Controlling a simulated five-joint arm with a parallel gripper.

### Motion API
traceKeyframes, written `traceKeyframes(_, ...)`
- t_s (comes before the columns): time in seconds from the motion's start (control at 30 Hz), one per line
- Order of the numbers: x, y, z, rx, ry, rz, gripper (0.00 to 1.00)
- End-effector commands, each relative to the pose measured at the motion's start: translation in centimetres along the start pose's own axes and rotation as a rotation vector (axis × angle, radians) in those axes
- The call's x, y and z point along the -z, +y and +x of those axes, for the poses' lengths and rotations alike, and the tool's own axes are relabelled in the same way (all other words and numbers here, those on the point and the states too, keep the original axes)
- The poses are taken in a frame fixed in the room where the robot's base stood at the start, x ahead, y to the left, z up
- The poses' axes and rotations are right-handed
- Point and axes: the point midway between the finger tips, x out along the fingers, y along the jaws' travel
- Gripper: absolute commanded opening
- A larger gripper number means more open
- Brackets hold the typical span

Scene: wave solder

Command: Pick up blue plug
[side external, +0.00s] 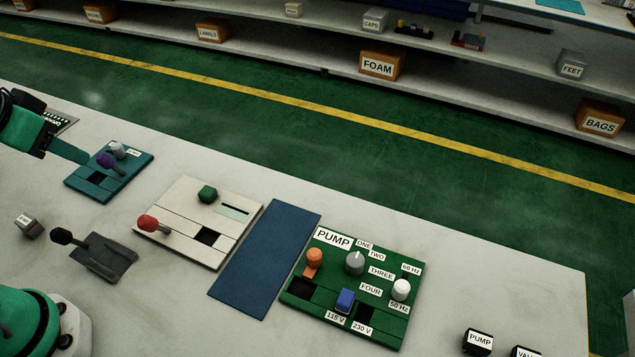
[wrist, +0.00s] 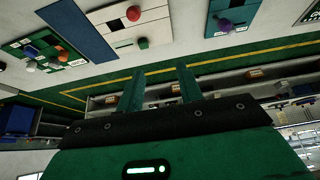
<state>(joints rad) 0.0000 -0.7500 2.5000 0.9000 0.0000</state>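The blue plug (side external: 345,299) stands on the green PUMP board (side external: 288,296), near its front edge and beside a dark square opening. My gripper (side external: 84,156) is at the far left of the side view, over the teal board and far from the plug. In the wrist view my gripper's (wrist: 161,70) two green fingers stand apart with nothing between them.
An orange knob (side external: 314,258), a grey dial (side external: 355,263) and a white knob (side external: 401,289) stand near the plug. A blue mat (side external: 265,260), a cream board (side external: 178,190) with red and green knobs, and a teal board (side external: 140,167) lie between.

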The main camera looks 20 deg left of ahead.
Motion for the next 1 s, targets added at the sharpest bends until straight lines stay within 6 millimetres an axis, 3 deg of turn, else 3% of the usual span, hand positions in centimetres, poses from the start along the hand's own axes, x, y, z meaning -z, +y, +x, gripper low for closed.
traceKeyframes(0.17, 0.0, 0.0, 0.0, 0.000, 0.000, 0.000, 0.36)
traceKeyframes(0.23, 0.0, 0.0, 0.0, 0.000, 0.000, 0.000, 0.47)
traceKeyframes(0.67, 0.4, 0.3, 0.0, -0.007, -0.007, -0.001, 0.47)
traceKeyframes(1.0, 3.8, 3.7, 0.9, -0.057, -0.077, -0.007, 0.47)
